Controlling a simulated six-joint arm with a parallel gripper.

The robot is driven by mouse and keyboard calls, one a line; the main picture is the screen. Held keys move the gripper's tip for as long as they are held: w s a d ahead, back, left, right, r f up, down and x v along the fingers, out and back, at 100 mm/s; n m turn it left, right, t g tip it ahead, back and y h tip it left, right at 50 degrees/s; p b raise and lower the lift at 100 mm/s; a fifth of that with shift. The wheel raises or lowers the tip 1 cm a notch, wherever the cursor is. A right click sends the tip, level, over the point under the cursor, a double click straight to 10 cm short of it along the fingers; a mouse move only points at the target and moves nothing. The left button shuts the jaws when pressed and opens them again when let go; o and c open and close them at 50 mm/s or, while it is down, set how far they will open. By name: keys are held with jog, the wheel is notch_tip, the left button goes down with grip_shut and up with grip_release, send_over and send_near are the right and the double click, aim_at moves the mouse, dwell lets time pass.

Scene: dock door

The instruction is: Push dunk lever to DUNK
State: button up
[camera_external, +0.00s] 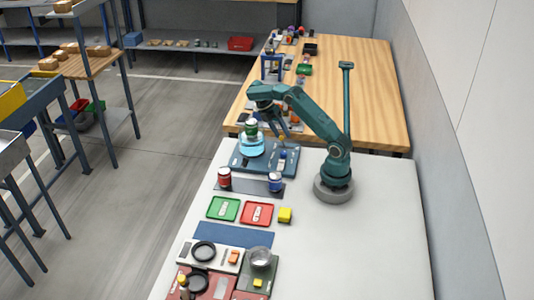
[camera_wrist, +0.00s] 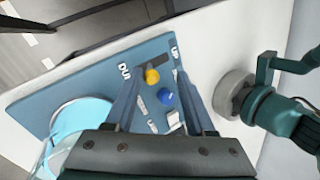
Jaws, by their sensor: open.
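The blue dunk board (camera_external: 247,167) lies on the white table, also visible in the wrist view (camera_wrist: 60,100). In the wrist view, a yellow knob (camera_wrist: 152,76), apparently the dunk lever, stands at a dark slot between the labels DUNK, at left, and UP, at right. My gripper (camera_wrist: 158,78) is open, its fingers either side of the knob in the picture; contact cannot be told. In the external view my gripper (camera_external: 284,133) hangs over the board's right part. A cyan tank (camera_external: 251,148) stands on the board's left, with a green can (camera_external: 251,128) above it.
A blue knob (camera_wrist: 166,97) sits close to the yellow one. A red jar (camera_external: 224,178) and a blue jar (camera_external: 275,182) stand in front of the board. Green (camera_external: 223,208) and red trays (camera_external: 257,213) lie nearer. Free table is at right.

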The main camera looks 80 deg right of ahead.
jog(key=shift+v, duration=2)
notch_tip(320, 180, up, 8)
jog(key=t+h, duration=0.1)
jog(key=t, duration=0.1)
send_over(276, 147)
jog(key=a, duration=0.3)
jog(key=s+a+r+m+t, duration=0.1)
jog(key=s+a+r+t, duration=0.2)
jog(key=a+r, duration=0.2)
jog(key=s+a+f+m+t+y, duration=0.1)
jog(key=s+a+f+m+t, duration=0.5)
jog(key=m, duration=0.6)
jog(key=shift+a+f+m, duration=0.3)
jog(key=shift+a+f, duration=0.25)
jog(key=shift+f, duration=0.25)
